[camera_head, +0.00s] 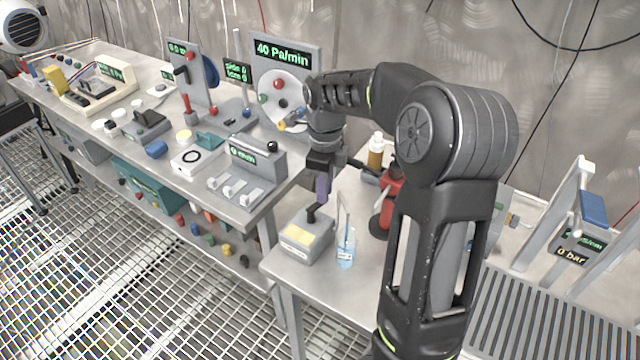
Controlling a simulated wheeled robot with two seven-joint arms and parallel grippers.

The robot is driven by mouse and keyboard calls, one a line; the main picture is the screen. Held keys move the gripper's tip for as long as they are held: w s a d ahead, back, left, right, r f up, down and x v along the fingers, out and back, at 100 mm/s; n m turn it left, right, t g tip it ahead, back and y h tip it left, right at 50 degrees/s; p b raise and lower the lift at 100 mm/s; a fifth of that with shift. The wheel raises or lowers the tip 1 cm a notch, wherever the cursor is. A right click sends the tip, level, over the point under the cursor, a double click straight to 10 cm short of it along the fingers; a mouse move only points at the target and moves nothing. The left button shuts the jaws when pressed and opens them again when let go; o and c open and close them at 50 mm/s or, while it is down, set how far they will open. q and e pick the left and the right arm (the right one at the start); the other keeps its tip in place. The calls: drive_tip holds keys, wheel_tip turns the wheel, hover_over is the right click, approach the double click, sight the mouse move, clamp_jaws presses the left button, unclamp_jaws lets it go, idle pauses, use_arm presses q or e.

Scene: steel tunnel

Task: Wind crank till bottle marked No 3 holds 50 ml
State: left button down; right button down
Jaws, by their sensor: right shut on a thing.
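A small clear bottle (346,250) with blue liquid stands to the right of the box. It has a white label, too small to read, so I cannot tell its number or level. A thin pale tube runs up from its mouth. My left gripper is out of view.
A red device (389,205) and a brown bottle with a white cap (376,152) stand behind, partly hidden by my right arm. A long bench (262,210) with several instruments runs along the left. A slatted rack (540,310) is at the right.

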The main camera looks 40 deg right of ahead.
drive_tip(key=m, duration=0.1)
drive_tip(key=s+m, duration=0.1)
drive_tip(key=m+p, duration=0.1)
drive_tip(key=shift+s+r+m, duration=0.15)
drive_tip(key=shift+s+m, duration=0.1)
drive_tip(key=shift+m, duration=0.15)
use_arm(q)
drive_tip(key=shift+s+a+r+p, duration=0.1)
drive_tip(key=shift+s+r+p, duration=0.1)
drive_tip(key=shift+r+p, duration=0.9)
use_arm(e)
drive_tip(key=shift+s+a+m, duration=0.2)
drive_tip(key=shift+s+m, duration=0.15)
drive_tip(key=shift+m, duration=0.6)
drive_tip(key=shift+s+a+m, duration=0.15)
drive_tip(key=shift+s+m, duration=0.2)
drive_tip(key=shift+m, duration=0.6)
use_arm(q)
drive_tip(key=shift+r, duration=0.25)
use_arm(e)
drive_tip(key=c, duration=1.3)
unclamp_jaws()
use_arm(q)
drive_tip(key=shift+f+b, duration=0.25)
drive_tip(key=shift+b, duration=0.25)
use_arm(e)
wheel_tip(320, 180, up, 8)
drive_tip(key=shift+f, duration=0.25)
